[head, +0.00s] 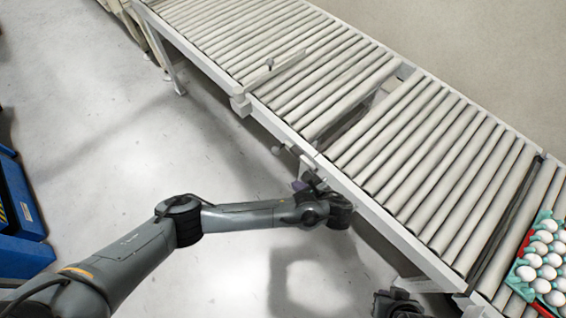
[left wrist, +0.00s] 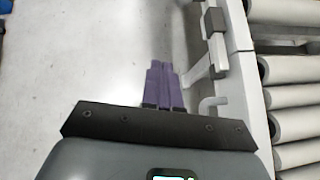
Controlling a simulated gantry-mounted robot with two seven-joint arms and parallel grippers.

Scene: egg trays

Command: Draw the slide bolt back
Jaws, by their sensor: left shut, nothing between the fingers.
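What looks like the slide bolt (left wrist: 214,50) runs along the conveyor's side rail in the left wrist view, a pale bar with dark brown blocks. A pale bent handle-like piece (left wrist: 212,103) sticks out below it. In the head view, small fittings (head: 290,150) show on the rail's near side; their detail is too small to tell. My left gripper (head: 299,186) is beside the rail, with its purple fingers (left wrist: 162,85) shut and empty. In the left wrist view, the fingers are left of the handle-like piece, apart from it. A dark part at the bottom, likely my right gripper (head: 395,303), is cut off.
The roller conveyor (head: 430,150) crosses the head view diagonally, with a gap in its rollers (head: 375,100). An egg tray (head: 520,283) with several white eggs sits at the right. Blue equipment (head: 20,205) stands at the left.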

